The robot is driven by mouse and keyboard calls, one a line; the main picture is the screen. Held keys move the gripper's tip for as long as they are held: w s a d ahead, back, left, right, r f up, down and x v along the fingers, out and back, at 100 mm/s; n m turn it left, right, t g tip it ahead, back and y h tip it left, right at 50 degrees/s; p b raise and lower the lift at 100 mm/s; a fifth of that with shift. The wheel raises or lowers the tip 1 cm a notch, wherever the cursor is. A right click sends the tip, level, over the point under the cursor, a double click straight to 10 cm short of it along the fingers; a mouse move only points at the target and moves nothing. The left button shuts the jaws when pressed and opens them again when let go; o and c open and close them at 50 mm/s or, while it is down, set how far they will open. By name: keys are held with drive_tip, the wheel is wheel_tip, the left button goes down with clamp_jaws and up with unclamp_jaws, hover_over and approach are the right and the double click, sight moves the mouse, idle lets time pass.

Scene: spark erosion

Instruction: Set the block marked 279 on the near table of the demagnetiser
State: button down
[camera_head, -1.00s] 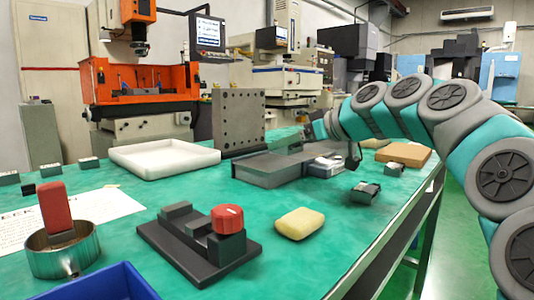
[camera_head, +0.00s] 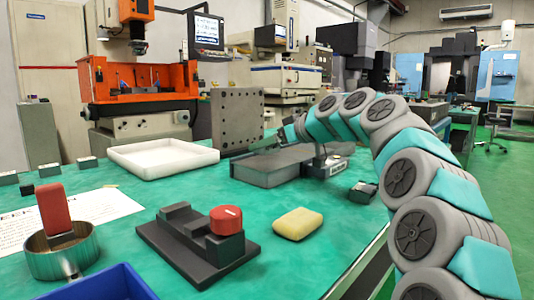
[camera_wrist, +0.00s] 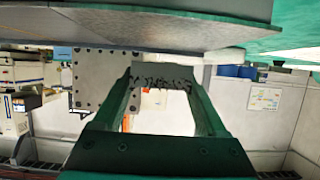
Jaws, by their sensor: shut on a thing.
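My gripper (camera_wrist: 163,82) is shut on a grey block (camera_wrist: 162,72) with a dark, ragged edge. I cannot read a number on it. In the head view my gripper (camera_head: 287,135) is small and partly hidden by my arm, at the far side of a low grey flat-topped box (camera_head: 265,171), which looks like the demagnetiser. In the wrist view a grey slab (camera_wrist: 160,14), probably this box, crosses the top edge, apart from the held block in the picture. I cannot tell the gap between them.
A perforated upright plate (camera_head: 238,117) stands behind the box. A white tray (camera_head: 163,157) lies to the left. A small dark block (camera_head: 362,192) sits to the right. A red-knobbed fixture (camera_head: 197,240) and a yellow sponge-like block (camera_head: 297,223) are in front.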

drive_tip(key=shift+f, duration=1.05)
drive_tip(key=shift+f, duration=0.15)
unclamp_jaws()
drive_tip(key=shift+s+d+r, duration=0.1)
drive_tip(key=shift+d+r, duration=0.1)
drive_tip(key=v, duration=1.1)
drive_tip(key=shift+s+d+r, duration=0.2)
